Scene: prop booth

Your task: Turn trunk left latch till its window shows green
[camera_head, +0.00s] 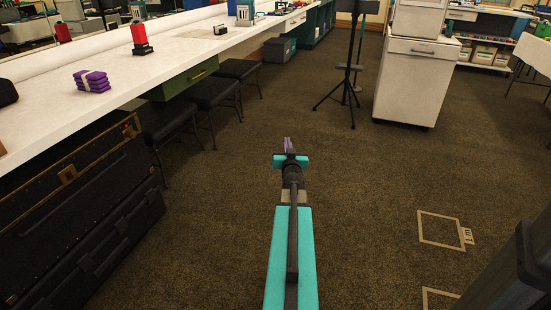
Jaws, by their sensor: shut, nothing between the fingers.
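A black trunk (95,172) with brass-coloured edging and a brass corner stands at the left, beside the white counter and partly cut off by the picture's left edge. A small brass-coloured fitting (67,175) shows on its upper front; I cannot tell whether it is a latch. No green window can be made out on the trunk. My gripper (289,146) is shut and empty, over the open carpet near the middle of the view, well to the right of the trunk and apart from it.
A long white counter (185,55) runs along the left, with black stools (210,92) under it. A black tripod stand (350,80) and a white cabinet (417,85) stand ahead. A taped square (440,230) marks the carpet at right. Central carpet is clear.

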